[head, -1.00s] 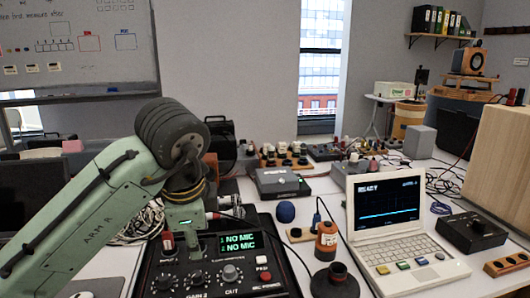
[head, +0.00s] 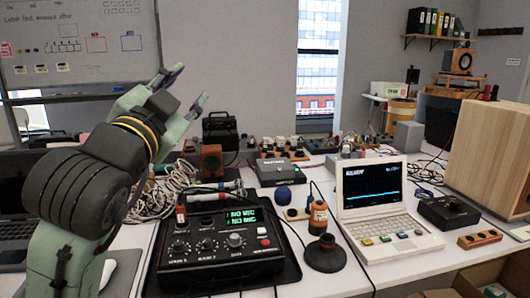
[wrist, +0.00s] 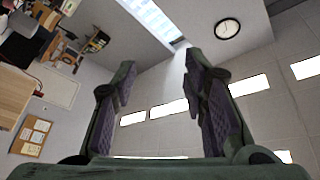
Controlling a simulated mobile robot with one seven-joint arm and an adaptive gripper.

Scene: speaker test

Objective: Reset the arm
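My arm stands at the left of the head view, its green and black links folded upward. My gripper (head: 192,88) is raised above the workbench, in front of the wall, pointing up and to the right. Its two fingers are spread apart with nothing between them. In the wrist view my gripper (wrist: 166,95) also shows open and empty, with wall, ceiling and a window strip beyond the fingers. It touches nothing.
Cables run across the bench. The air around my gripper looks clear.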

